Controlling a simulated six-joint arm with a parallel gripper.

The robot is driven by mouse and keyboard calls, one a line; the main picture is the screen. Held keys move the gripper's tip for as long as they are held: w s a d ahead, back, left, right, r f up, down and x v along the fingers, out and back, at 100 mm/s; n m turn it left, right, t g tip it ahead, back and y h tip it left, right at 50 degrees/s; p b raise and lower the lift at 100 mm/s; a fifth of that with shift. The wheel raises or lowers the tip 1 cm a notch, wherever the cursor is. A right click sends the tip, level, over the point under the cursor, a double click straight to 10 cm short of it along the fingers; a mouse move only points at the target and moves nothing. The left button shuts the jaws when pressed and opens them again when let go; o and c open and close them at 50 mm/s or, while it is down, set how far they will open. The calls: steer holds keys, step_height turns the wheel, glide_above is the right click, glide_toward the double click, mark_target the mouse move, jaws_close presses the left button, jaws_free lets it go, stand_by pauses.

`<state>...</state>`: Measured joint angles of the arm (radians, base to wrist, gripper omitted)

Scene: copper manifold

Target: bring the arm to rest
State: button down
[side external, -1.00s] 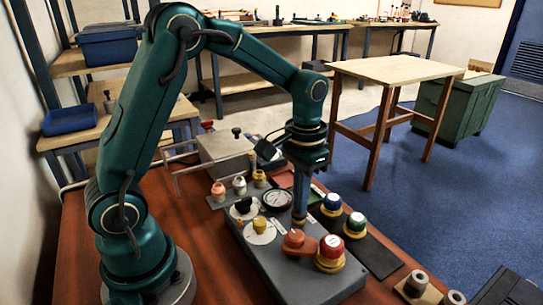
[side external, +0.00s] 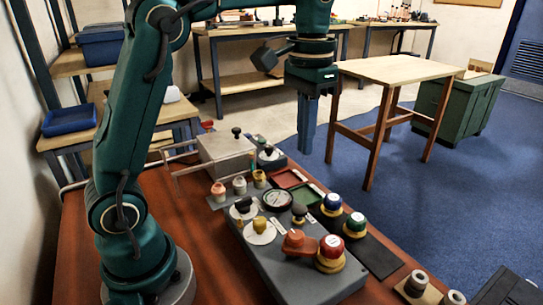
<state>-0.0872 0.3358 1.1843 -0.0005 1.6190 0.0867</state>
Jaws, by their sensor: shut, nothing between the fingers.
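My gripper (side external: 307,148) hangs pointing down in the upper middle of the side external view. Its fingers are together with nothing between them. It is raised clear above the grey panel (side external: 305,272) on the brown bench. The panel carries a dial gauge (side external: 277,199), a dark knob (side external: 299,213), a yellow knob (side external: 260,226), an orange handle (side external: 298,241) and a red button on a yellow base (side external: 331,249).
A blue-topped knob (side external: 331,203) and a green-topped one (side external: 355,222) stand along the panel's right side. A grey box (side external: 225,153) with a knob and pipes sits at the bench's back. A wooden table (side external: 405,71) stands behind, right. The air around my gripper looks clear.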

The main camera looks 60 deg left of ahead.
steer(key=s+d+r+t, duration=0.2)
steer(key=s+r+t, duration=0.15)
steer(key=s, duration=0.45)
steer(key=s+f+t, duration=0.2)
steer(key=s+f, duration=0.3)
steer(key=f, duration=0.3)
steer(key=shift+s+d, duration=0.2)
steer(key=shift+d, duration=0.05)
